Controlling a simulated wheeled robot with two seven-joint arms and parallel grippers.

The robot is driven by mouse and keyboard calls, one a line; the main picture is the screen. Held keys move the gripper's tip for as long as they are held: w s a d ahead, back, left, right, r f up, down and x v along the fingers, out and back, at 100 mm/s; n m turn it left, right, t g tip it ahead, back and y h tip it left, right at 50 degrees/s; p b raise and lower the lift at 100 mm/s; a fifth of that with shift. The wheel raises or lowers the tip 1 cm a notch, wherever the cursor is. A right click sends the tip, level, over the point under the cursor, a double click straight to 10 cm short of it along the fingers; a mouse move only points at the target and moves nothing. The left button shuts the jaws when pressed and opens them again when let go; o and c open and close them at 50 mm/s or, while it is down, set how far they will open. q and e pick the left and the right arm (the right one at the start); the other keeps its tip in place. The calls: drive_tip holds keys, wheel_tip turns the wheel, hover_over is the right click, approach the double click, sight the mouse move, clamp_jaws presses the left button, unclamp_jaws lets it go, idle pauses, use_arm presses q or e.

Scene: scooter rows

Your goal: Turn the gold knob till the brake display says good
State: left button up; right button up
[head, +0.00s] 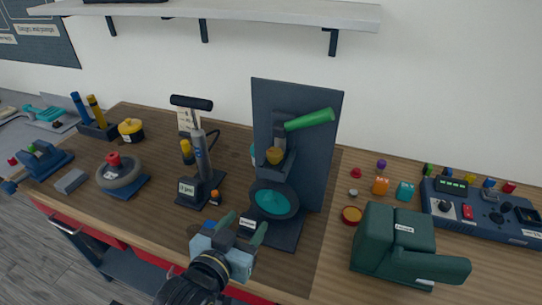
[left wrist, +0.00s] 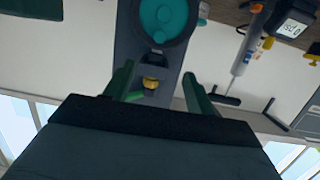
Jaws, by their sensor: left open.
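The gold knob (head: 274,156) sits on the upright dark brake stand (head: 325,150), below a green lever (head: 310,120) and above a dark wheel with a teal disc (head: 271,201). My left gripper (head: 240,227) is open and empty, in front of and below the knob, near the stand's base. In the left wrist view, which looks upside down, the knob (left wrist: 150,84) shows between the open green fingers (left wrist: 158,87), but at a distance beyond them. A small white label (head: 249,223) is at the stand's base; its text is too small to read.
A pump (head: 200,160) with a small display (head: 187,188) stands left of the brake stand. A dark green machine (head: 390,240) and a control box (head: 480,210) stand to the right. A shelf (head: 250,12) hangs above.

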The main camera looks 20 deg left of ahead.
sight(272, 159)
use_arm(q)
wheel_tip(272, 159, up, 7)
drive_tip(key=w+t, duration=0.2)
drive_tip(key=t, duration=0.1)
drive_tip(key=w, duration=0.4)
drive_tip(key=w+d+p, duration=0.1)
drive_tip(key=w, duration=0.7)
drive_tip(key=shift+d+f+p, duration=0.2)
drive_tip(key=shift+f+p, duration=0.15)
drive_tip(key=shift+c, duration=0.4)
drive_tip(key=c, duration=0.9)
